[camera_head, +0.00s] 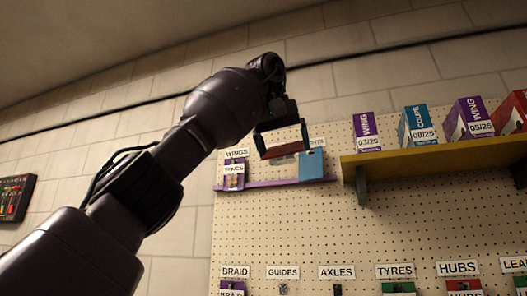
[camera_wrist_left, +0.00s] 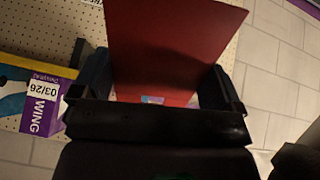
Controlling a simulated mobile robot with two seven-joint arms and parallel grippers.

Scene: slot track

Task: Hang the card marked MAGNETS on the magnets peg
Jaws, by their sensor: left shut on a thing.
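My left gripper (camera_head: 284,147) is raised in front of the pegboard's upper left part, shut on a red card (camera_head: 286,151). In the left wrist view the gripper (camera_wrist_left: 152,62) has a finger at each side of the red card (camera_wrist_left: 172,45), which shows as a plain red face with a small pale and blue patch low down. No MAGNETS lettering can be read on it. No label reading MAGNETS can be made out on the pegboard (camera_head: 300,225); one label behind the gripper is partly hidden. My right gripper is not in view.
A blue card (camera_head: 312,164) and a purple WINGS card (camera_head: 233,175) are by the purple ledge (camera_head: 275,185). A yellow shelf (camera_head: 430,158) with several boxes juts out at right. Labels and hung cards line the bottom. The mid-board is clear.

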